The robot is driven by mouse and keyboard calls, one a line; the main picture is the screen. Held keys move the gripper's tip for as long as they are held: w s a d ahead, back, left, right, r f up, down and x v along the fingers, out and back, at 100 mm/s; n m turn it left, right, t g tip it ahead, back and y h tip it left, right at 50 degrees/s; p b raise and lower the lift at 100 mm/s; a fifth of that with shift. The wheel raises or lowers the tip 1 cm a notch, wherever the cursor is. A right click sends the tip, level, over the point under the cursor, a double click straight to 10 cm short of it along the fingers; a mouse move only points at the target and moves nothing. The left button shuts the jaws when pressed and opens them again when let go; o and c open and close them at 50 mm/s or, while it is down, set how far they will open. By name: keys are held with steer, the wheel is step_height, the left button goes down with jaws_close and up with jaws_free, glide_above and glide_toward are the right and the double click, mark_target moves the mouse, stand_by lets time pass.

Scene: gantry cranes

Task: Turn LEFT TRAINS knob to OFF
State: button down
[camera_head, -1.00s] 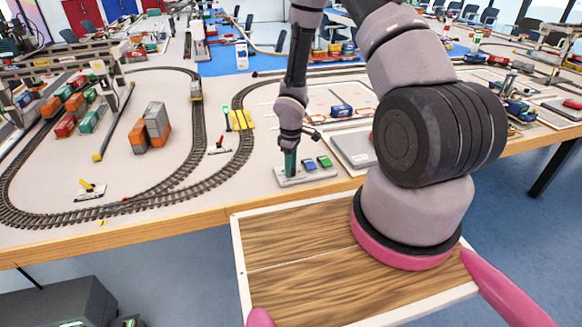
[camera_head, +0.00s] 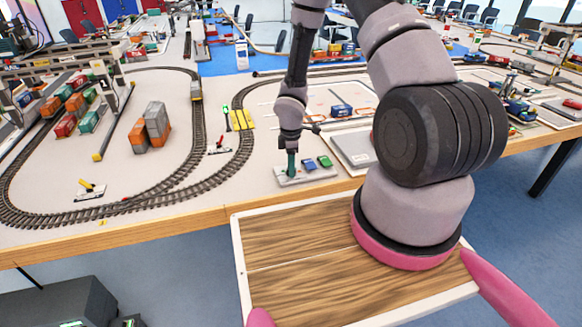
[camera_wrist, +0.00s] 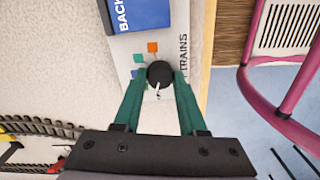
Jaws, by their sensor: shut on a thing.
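The LEFT TRAINS knob is a round black knob (camera_wrist: 160,74) with a white pointer mark, seen in the wrist view on a light grey control panel (camera_wrist: 145,25). The letters "TRAINS" show beside it. A coloured square shows at each of several places around the knob, orange and green above it and blue at its left. My gripper (camera_wrist: 157,80) has its green fingers on both sides of the knob, shut on it. In the head view my gripper (camera_head: 291,165) points down at the panel's left end, and the knob is hidden behind the fingers.
Model track (camera_head: 215,165) curves left of the panel. A grey box (camera_head: 353,148) stands close at its right. The table's wooden edge (camera_head: 210,217) is near.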

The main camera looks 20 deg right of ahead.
steer(key=shift+n, duration=1)
steer(key=shift+c, duration=2.3)
jaws_free()
steer(key=shift+r, duration=0.1)
step_height(320, 180, up, 11)
